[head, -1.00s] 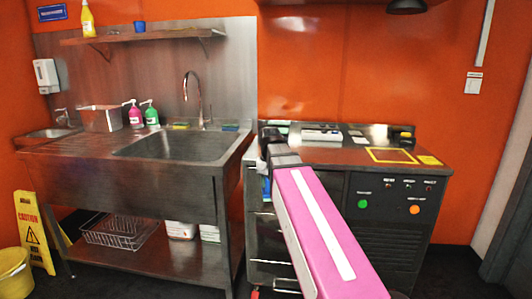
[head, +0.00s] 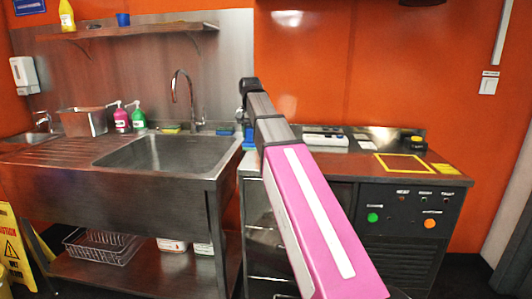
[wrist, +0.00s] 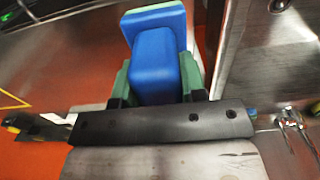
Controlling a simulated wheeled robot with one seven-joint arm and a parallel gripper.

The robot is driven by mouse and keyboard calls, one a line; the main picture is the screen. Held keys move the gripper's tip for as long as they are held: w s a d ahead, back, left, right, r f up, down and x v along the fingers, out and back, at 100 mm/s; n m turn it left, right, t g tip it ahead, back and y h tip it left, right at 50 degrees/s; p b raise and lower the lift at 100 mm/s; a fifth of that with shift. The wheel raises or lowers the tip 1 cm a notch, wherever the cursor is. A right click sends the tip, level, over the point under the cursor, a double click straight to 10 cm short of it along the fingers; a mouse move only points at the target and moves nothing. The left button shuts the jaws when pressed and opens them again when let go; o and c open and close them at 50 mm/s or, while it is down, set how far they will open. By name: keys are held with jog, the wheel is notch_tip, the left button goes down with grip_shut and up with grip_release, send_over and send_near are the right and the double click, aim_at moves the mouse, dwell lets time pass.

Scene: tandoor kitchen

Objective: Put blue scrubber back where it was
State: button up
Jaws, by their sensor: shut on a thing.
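The blue scrubber (wrist: 154,68) is a blue block with a green-grey layer on its far end. In the wrist view it is held between the green fingers of my gripper (wrist: 156,88). In the head view my arm reaches to the gap between the sink and the counter. A small blue patch (head: 249,136) shows there below the arm's end, at the sink's right edge. The arm hides most of my gripper in that view. A yellow-and-green sponge-like piece (head: 171,129) lies on the sink's back rim, left of the tap.
The sink (head: 165,155) has a tall tap (head: 190,98) and pump bottles (head: 122,120) on its left. The counter (head: 345,172) to the right carries a yellow-outlined square (head: 401,164) and a small device (head: 415,145). A shelf (head: 135,31) hangs above the sink.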

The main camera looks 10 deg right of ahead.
jog(key=shift+w+d+f, duration=0.35)
jog(key=shift+d+f, duration=0.75)
jog(key=shift+f, duration=0.25)
jog(key=shift+w+d+f, duration=0.4)
jog(key=shift+d+f, duration=0.65)
jog(key=shift+f, duration=0.35)
jog(key=shift+w+d+f, duration=0.35)
jog(key=shift+d+f, duration=0.75)
jog(key=shift+f, duration=0.25)
jog(key=shift+f, duration=0.1)
jog(key=o, duration=0.8)
jog(key=shift+o, duration=0.2)
notch_tip(320, 180, up, 12)
